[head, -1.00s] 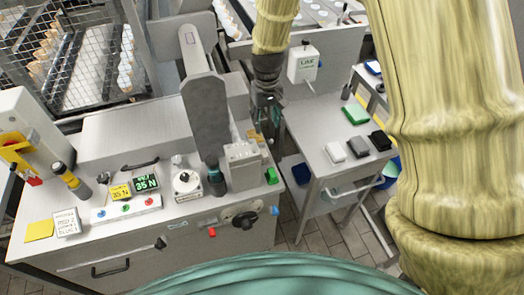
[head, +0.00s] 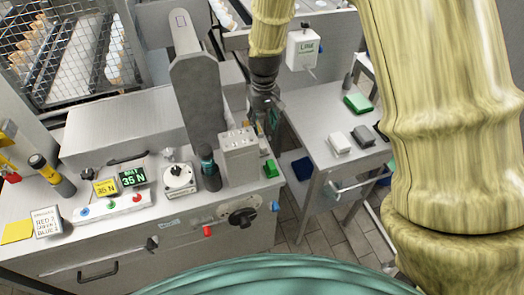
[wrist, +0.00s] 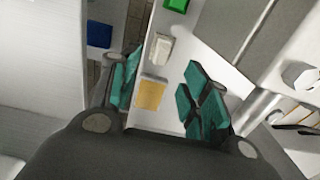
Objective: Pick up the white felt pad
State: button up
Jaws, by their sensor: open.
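In the wrist view a small white block-like pad (wrist: 160,48) lies on a pale surface, beyond a tan pad (wrist: 150,94) and short of a green block (wrist: 180,5). My gripper (wrist: 165,95) is open and empty, with teal fingers either side of the tan pad in the picture; the white pad lies past the fingertips. In the head view my gripper (head: 268,118) hangs near the bench's right edge, its fingers partly hidden. A white block (head: 338,142) lies on the side table there; I cannot tell whether it is the same pad.
The side table (head: 310,110) also holds a dark block (head: 361,134) and a green one (head: 358,103). A blue item (head: 302,170) lies lower, across a gap.

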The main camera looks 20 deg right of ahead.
aim_at(262, 144)
jog(key=shift+a+f+p, duration=0.15)
jog(key=shift+f+p, duration=0.7)
jog(key=shift+f, duration=1.75)
jog(key=shift+a+f+p, duration=0.1)
jog(key=shift+f+p, duration=0.7)
jog(key=shift+f, duration=1.8)
jog(key=c, duration=1)
